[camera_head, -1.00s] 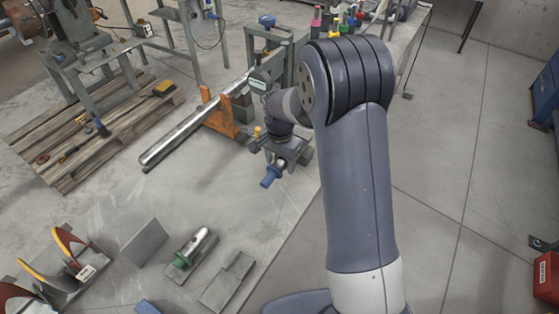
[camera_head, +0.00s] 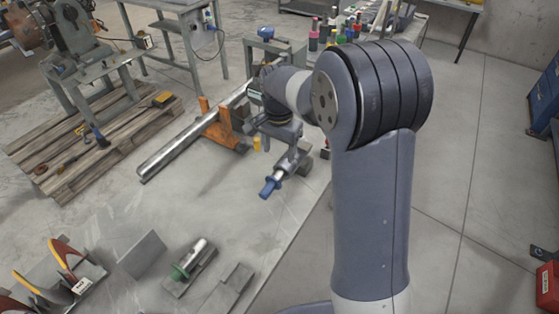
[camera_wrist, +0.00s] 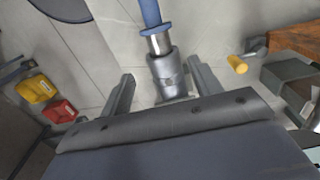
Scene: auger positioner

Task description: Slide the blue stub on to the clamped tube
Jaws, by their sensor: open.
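The blue stub (camera_head: 269,187) has a blue end and a silver section, and it sits at the bench's right edge in the head view. In the wrist view the stub (camera_wrist: 157,44) points up and away from a grey cylindrical part (camera_wrist: 166,74). My gripper (camera_wrist: 162,84) is open, with one finger on each side of that grey part and a gap visible on both sides. In the head view my gripper (camera_head: 291,160) is small and partly hidden by my arm. The long silver clamped tube (camera_head: 172,153) lies to the left, held in an orange clamp (camera_head: 222,130).
A green-ended stub (camera_head: 187,264) lies on a grey block on the bench, beside another grey block (camera_head: 232,289). A grey plate (camera_head: 141,254) and curved coloured pieces (camera_head: 66,255) stand at lower left. A yellow piece (camera_wrist: 237,65) is right of my gripper. Mid-bench is clear.

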